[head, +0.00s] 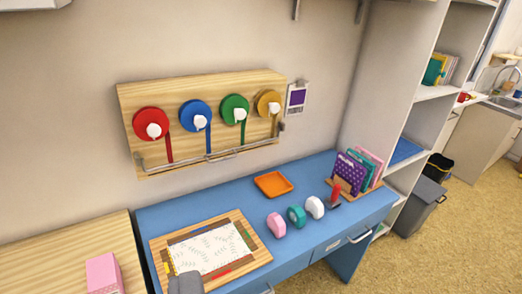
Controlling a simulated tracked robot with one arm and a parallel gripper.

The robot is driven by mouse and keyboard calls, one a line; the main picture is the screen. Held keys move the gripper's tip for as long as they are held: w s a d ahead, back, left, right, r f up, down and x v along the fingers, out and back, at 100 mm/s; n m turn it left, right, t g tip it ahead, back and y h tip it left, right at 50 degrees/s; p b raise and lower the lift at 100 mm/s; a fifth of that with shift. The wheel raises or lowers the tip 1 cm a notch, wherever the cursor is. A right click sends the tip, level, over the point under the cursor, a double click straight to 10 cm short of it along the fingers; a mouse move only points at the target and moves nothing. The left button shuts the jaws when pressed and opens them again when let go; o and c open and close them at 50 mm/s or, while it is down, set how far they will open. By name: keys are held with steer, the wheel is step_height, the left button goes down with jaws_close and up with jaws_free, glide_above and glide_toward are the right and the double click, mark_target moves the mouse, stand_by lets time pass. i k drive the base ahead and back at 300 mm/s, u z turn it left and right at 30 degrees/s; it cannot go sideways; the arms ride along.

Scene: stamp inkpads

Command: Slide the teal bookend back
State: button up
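No piece stands out clearly as a teal bookend. A teal upright panel or book (359,165) stands between a purple spotted one (348,173) and a pink one (373,163), on a wooden base (369,189) at the right end of the blue desk. A teal rounded piece (296,216) stands near the desk's front edge, between a pink one (276,225) and a white one (314,207). A grey shape (185,284) at the bottom edge seems to be part of my gripper, well left of these. Its fingers cannot be made out.
A red-handled item (336,193) stands before the wooden base. An orange tray (273,184) and a wooden board with a patterned sheet (206,250) lie on the blue desk (165,217). A wooden panel with coloured discs (203,90) hangs behind. White shelving (395,85) stands right.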

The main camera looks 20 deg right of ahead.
mark_target(432, 71)
steer(key=u, duration=0.3)
steer(key=i, duration=0.1)
steer(key=z, duration=2.4)
steer(key=i, duration=2.95)
steer(key=u, duration=1.95)
